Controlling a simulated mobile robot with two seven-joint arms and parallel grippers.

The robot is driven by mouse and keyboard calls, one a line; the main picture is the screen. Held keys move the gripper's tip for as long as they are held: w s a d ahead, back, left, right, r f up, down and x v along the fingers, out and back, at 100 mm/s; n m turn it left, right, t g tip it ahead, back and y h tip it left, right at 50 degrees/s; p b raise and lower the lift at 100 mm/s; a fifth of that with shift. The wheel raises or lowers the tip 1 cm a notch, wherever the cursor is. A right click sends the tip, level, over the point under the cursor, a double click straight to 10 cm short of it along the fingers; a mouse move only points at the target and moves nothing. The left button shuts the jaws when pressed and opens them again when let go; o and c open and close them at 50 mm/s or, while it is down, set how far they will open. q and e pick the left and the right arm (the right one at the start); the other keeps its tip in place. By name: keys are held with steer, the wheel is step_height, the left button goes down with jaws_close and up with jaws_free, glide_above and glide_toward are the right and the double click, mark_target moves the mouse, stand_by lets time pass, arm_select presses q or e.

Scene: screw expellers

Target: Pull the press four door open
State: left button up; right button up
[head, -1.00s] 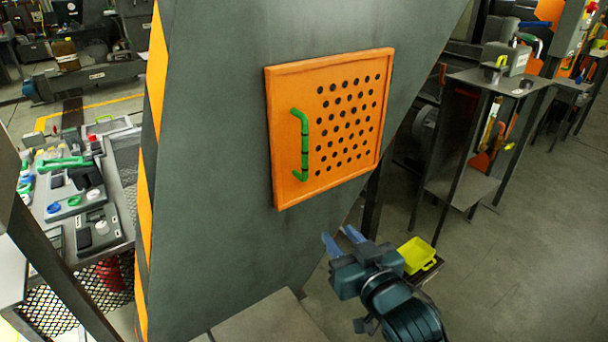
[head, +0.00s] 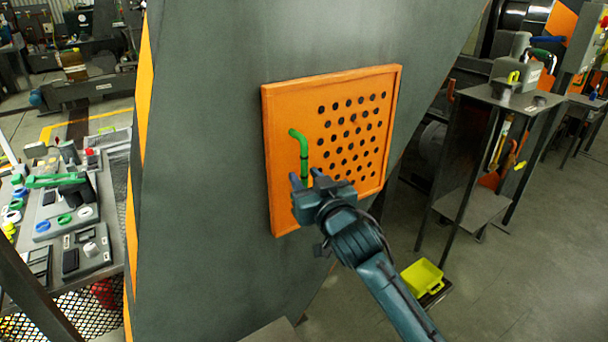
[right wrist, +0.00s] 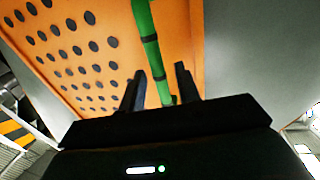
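The press door (head: 350,110) is an orange panel with rows of dark holes on the grey press body, and it looks closed. A green bar handle (head: 303,158) stands upright on its left side. My right gripper (head: 303,180) is at the lower part of the handle, hiding its bottom end. In the right wrist view the handle (right wrist: 150,45) runs down between the two open fingers (right wrist: 160,88), with gaps visible beside it. The door also fills the left of that view (right wrist: 100,70). My left gripper is not in view.
A workbench (head: 90,262) with tools and parts stands at the left.

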steer(key=shift+x, duration=0.85)
jaws_close()
